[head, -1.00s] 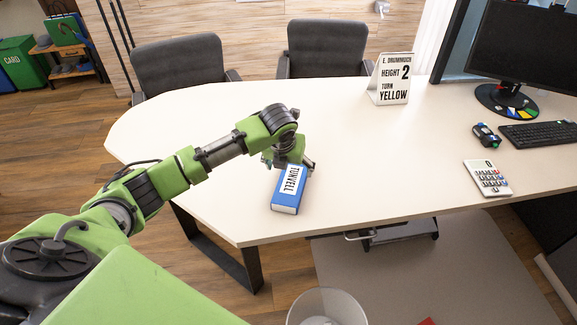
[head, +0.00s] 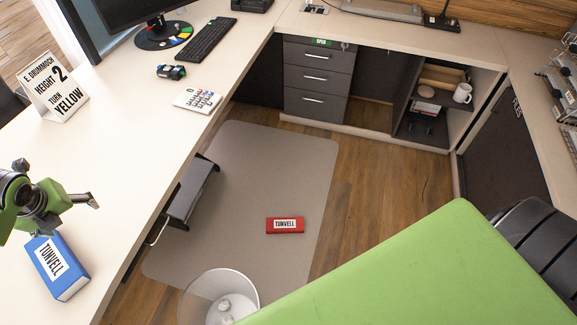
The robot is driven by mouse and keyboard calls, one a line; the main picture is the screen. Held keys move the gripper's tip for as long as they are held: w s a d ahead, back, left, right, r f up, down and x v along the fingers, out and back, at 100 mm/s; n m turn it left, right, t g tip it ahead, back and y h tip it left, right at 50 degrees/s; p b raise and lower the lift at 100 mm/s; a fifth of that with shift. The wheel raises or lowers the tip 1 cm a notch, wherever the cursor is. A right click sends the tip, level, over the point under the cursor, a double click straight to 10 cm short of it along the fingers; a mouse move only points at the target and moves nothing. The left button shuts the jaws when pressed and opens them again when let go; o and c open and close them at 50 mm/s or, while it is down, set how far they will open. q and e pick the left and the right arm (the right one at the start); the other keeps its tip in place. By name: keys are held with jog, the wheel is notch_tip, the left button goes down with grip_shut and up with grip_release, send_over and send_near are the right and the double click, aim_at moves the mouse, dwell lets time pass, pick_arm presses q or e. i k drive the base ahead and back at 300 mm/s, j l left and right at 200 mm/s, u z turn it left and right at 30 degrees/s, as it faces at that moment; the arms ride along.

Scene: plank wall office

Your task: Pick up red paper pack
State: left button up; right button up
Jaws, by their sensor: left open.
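The red paper pack (head: 285,225) with a white TUNVELL label lies flat on the grey floor mat (head: 262,160), right of the desk. My left gripper (head: 88,203) is at the left edge of the head view, above the white desk (head: 120,130) and just behind a blue TUNVELL pack (head: 58,266). It is open and well away from the red pack. My right gripper is not in view.
A waste bin (head: 246,290) stands on the floor below the red pack. A dark footrest (head: 190,190) is by the desk edge. Drawers (head: 316,78) and an open cabinet (head: 428,127) stand at the back. The mat around the red pack is clear.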

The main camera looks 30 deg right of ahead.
aim_at(273, 225)
jog(key=z, duration=0.8)
